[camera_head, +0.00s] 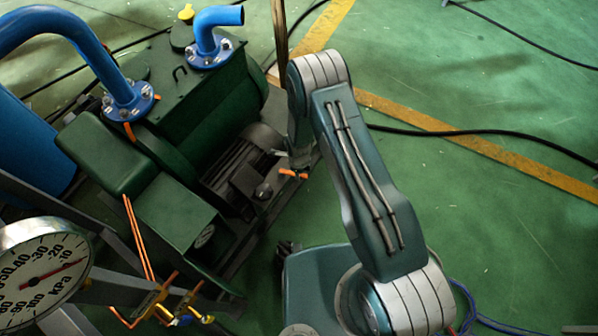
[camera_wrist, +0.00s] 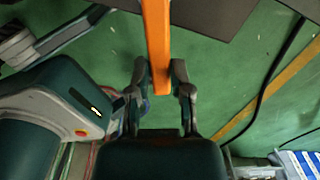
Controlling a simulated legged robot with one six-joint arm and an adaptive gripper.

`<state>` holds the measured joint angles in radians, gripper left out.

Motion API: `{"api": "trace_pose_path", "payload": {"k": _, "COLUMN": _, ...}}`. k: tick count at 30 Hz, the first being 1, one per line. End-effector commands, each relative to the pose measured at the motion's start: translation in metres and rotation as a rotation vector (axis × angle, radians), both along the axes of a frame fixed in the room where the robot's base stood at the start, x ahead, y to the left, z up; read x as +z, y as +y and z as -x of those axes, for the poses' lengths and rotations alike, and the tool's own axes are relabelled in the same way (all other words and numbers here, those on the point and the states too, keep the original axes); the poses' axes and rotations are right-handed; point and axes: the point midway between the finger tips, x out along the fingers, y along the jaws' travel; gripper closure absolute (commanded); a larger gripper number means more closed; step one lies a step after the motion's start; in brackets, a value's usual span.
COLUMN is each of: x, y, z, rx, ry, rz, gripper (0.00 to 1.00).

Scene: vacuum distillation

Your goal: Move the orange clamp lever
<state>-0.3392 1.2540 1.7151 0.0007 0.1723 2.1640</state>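The orange clamp lever (camera_wrist: 157,45) is a long flat bar in the wrist view, running down from the top edge to between my fingers. My gripper (camera_wrist: 160,72) has one finger on each side of its lower end. The fingers are very close to the lever's sides, and I cannot tell whether they touch it. In the head view a short orange piece (camera_head: 290,173), seemingly the lever, shows beside the green machine. My gripper there is mostly hidden behind my arm.
A green pump unit (camera_head: 180,110) with blue flanged pipes (camera_head: 125,95) stands on the left. A pressure gauge (camera_head: 40,275) is at the lower left. Black cables (camera_head: 480,132) and a yellow line (camera_head: 440,125) cross the floor. The floor on the right is mostly clear.

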Motion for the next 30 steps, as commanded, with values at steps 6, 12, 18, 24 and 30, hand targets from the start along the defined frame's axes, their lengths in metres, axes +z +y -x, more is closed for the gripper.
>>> {"api": "trace_pose_path", "payload": {"k": 6, "x": 0.000, "y": 0.000, "z": 0.001, "rx": 0.001, "ry": 0.001, "rz": 0.001, "gripper": 0.40}}
{"api": "trace_pose_path", "payload": {"k": 12, "x": 0.001, "y": 0.000, "z": 0.000, "rx": 0.001, "ry": 0.000, "rz": 0.000, "gripper": 0.40}}
{"api": "trace_pose_path", "payload": {"k": 18, "x": 0.017, "y": 0.000, "z": -0.001, "rx": 0.001, "ry": -0.003, "rz": -0.001, "gripper": 0.40}}
{"api": "trace_pose_path", "payload": {"k": 24, "x": 0.055, "y": 0.001, "z": -0.001, "rx": 0.001, "ry": -0.003, "rz": -0.001, "gripper": 0.40}}
{"api": "trace_pose_path", "payload": {"k": 30, "x": 0.092, "y": 0.001, "z": -0.001, "rx": 0.001, "ry": -0.002, "rz": 0.000, "gripper": 0.40}}
